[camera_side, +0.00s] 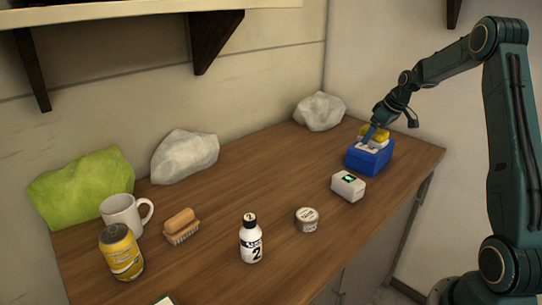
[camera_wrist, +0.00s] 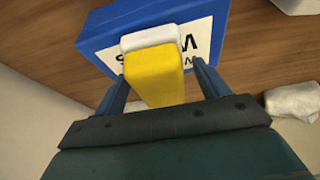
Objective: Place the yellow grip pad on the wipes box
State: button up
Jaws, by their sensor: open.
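The blue wipes box (camera_side: 366,160) stands at the back right of the table. In the wrist view its blue side (camera_wrist: 165,10) and white lettered label show. The yellow grip pad (camera_side: 380,131) is at the top of the box, and appears to rest on it. In the wrist view the yellow pad (camera_wrist: 155,75) has a white piece at its far end and covers part of the label. My gripper (camera_side: 371,134) is low over the box. Its fingers (camera_wrist: 158,70) stand open on either side of the pad. Any contact with the pad is unclear.
A small white box (camera_side: 348,186) stands in front of the blue box. A round tin (camera_side: 307,220), bottle (camera_side: 251,240), brush (camera_side: 181,228), mug (camera_side: 126,213) and yellow can (camera_side: 121,252) stand leftward. Crumpled cloths (camera_side: 319,111) lie along the wall.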

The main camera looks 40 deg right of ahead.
jog(key=shift+r, duration=0.15)
jog(key=v, duration=1.2)
dwell(0.4)
jog(key=s+a+r, duration=0.2)
jog(key=a+r, duration=0.1)
jog(key=a, duration=0.8)
jog(key=s+a+r, duration=0.2)
jog(key=a+r, duration=0.1)
jog(key=a, duration=0.9)
jog(key=s+a+f+t, duration=0.1)
jog(key=s+a+f, duration=0.3)
jog(key=s+a, duration=0.8)
jog(key=s, duration=0.4)
jog(key=shift+s+a+f, duration=0.2)
jog(key=shift+s+a, duration=0.05)
jog(key=shift+s, duration=0.05)
